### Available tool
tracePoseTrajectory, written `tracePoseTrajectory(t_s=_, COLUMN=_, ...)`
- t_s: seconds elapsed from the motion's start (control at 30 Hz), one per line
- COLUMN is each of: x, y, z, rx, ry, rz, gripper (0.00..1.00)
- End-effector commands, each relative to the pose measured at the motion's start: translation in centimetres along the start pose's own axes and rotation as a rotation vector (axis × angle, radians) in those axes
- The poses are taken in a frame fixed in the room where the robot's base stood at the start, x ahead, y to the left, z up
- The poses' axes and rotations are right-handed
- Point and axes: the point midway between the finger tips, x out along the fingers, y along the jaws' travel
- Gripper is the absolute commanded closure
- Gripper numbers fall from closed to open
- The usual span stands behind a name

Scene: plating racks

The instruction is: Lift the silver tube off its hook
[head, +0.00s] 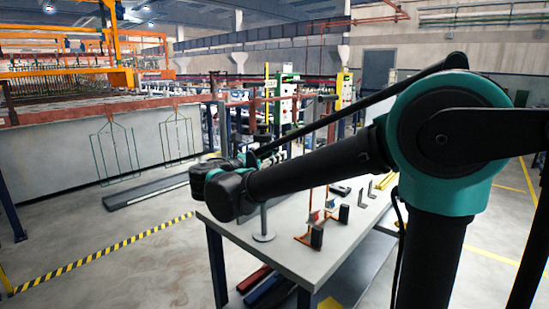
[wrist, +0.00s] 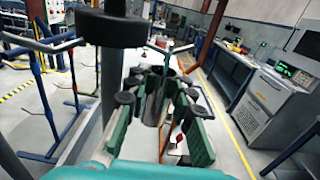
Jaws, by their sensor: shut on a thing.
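The silver tube (wrist: 154,102) stands roughly upright between the green fingers of my gripper (wrist: 157,92) in the wrist view. My gripper is shut on it, with dark pads on both sides. A thin metal bar with pale ends (wrist: 168,48) shows just beyond the tube's top. I cannot tell whether the tube still touches its hook. In the head view my arm reaches left over the grey table (head: 290,255); the tube cannot be made out there.
Copper-coloured bent pieces with dark blocks (head: 316,236) and a round-footed post (head: 263,236) stand on the table. A blue rack with prongs (wrist: 48,95) is left in the wrist view; a grey machine with a green display (wrist: 275,90) is right. Open floor lies left of the table.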

Motion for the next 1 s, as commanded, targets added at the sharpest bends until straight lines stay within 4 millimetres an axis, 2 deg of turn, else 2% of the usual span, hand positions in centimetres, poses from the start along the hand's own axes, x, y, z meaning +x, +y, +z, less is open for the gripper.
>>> tracePoseTrajectory(t_s=1.0, x=0.0, y=-1.1, z=1.1, rx=0.0, ry=0.0, rz=0.0, gripper=1.0)
